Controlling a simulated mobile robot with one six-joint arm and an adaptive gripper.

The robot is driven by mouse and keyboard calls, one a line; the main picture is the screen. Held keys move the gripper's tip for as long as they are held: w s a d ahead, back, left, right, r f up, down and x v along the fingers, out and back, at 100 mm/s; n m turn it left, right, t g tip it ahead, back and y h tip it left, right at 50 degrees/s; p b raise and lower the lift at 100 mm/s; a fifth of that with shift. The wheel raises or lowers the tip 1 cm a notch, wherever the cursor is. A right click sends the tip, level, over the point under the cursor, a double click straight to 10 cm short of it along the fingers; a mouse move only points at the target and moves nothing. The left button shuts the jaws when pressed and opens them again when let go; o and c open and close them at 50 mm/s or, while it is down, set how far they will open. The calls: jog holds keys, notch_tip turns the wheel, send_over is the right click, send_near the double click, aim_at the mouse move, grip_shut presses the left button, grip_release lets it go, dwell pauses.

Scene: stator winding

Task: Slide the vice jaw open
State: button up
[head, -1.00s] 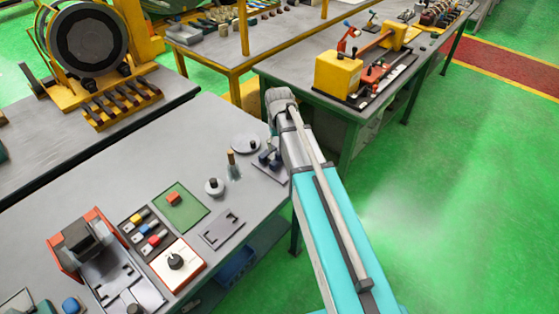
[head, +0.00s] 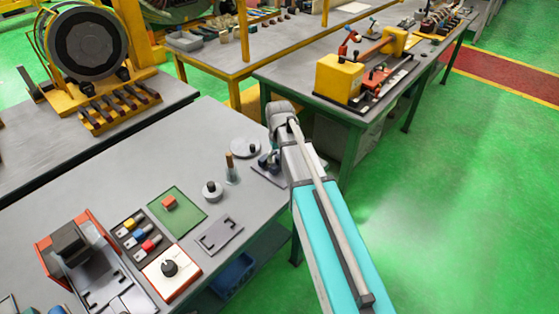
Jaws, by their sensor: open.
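A small dark blue-grey device (head: 266,160), which looks like the vice, sits on a flat plate at the right edge of the near grey workbench (head: 120,170). My arm covers its right part, so I cannot tell how its jaw stands. My turquoise and grey arm (head: 325,215) reaches up from the bottom right and bends at a grey joint just above and right of this device. My gripper does not show; the fingers are out of sight.
The near bench also holds a round disc (head: 245,147), a wooden-handled tool (head: 230,168), a green mat (head: 178,207), a white box with a black knob (head: 171,274) and a red-sided fixture (head: 72,248). Green floor to the right is clear.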

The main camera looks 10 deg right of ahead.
jog(key=shift+c, duration=0.3)
jog(key=c, duration=0.8)
jog(key=shift+o, duration=0.2)
jog(key=shift+s+d, duration=0.75)
jog(key=shift+s, duration=0.3)
jog(key=o, duration=0.8)
jog(key=shift+w, duration=0.1)
jog(key=shift+r+p, duration=3.05)
